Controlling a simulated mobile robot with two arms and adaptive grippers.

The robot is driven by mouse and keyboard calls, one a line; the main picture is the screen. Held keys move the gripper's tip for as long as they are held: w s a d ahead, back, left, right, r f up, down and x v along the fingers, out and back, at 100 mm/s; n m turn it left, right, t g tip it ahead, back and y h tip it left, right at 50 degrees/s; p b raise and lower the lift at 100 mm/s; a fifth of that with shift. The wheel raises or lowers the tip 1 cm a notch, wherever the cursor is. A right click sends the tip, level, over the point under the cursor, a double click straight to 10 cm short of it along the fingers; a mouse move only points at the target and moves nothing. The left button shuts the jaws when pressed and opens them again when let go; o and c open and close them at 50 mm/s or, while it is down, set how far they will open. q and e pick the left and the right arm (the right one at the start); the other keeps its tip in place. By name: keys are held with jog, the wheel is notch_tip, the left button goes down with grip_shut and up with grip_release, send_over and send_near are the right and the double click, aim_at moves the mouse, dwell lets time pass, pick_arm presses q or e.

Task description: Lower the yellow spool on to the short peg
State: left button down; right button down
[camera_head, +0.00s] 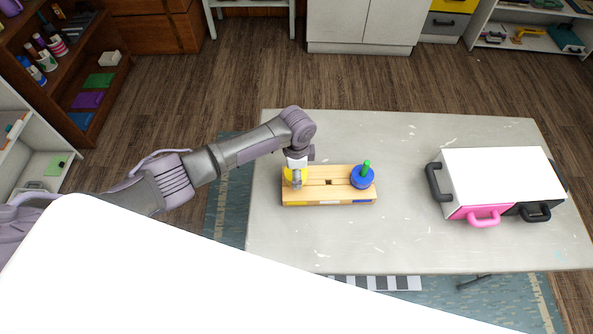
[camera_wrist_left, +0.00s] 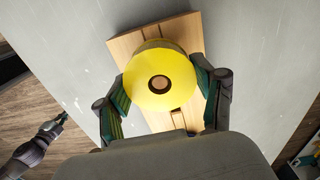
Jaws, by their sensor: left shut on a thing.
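The yellow spool (camera_wrist_left: 150,60) is between the two fingers of my left gripper (camera_wrist_left: 164,92) in the left wrist view, and they are shut on its sides. Its centre hole shows a round brown, wood-coloured spot inside. The spool is over the left end of the wooden base (camera_head: 328,193) in the head view, partly hidden by my left gripper (camera_head: 296,184). I cannot tell how far down it is, and the short peg is mostly hidden. My right gripper (camera_wrist_left: 61,119) seems to show small at the lower left of the wrist view; its fingers are unclear.
A blue spool (camera_head: 361,180) with a green peg (camera_head: 367,167) through it stands at the base's right end. A white-topped case (camera_head: 497,173) with black and pink handles is on the table's right. The grey table (camera_head: 400,130) is clear between them. Shelves line the room.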

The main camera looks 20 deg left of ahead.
pick_arm(q)
jog(key=shift+f+b, duration=0.65)
jog(key=shift+f, duration=0.45)
jog(key=shift+c, duration=0.2)
grip_release()
jog(key=shift+o, duration=0.2)
jog(key=shift+r, duration=0.1)
jog(key=shift+r+p, duration=4.5)
jog(key=shift+f, duration=0.1)
